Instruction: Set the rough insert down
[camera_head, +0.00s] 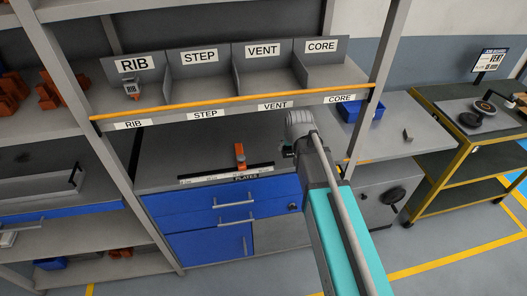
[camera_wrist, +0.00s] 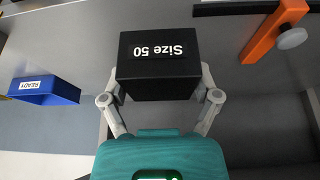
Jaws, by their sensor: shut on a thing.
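My gripper (camera_wrist: 161,97) is shut on a black block marked "Size 50" (camera_wrist: 157,75), the likely rough insert. The label reads upside down in the wrist view. The block is between the two pale fingers, above the grey worktop (camera_wrist: 225,75); I cannot tell whether it touches it. In the head view my gripper (camera_head: 289,149) is over the right part of the worktop below the labelled shelf, and my arm mostly hides it.
An orange clamp-like piece (camera_wrist: 270,35) stands by a black strip; it also shows in the head view (camera_head: 240,156). A blue tray marked READY (camera_wrist: 45,91) is at the left of the wrist view. The bin shelf (camera_head: 225,109) overhangs the worktop.

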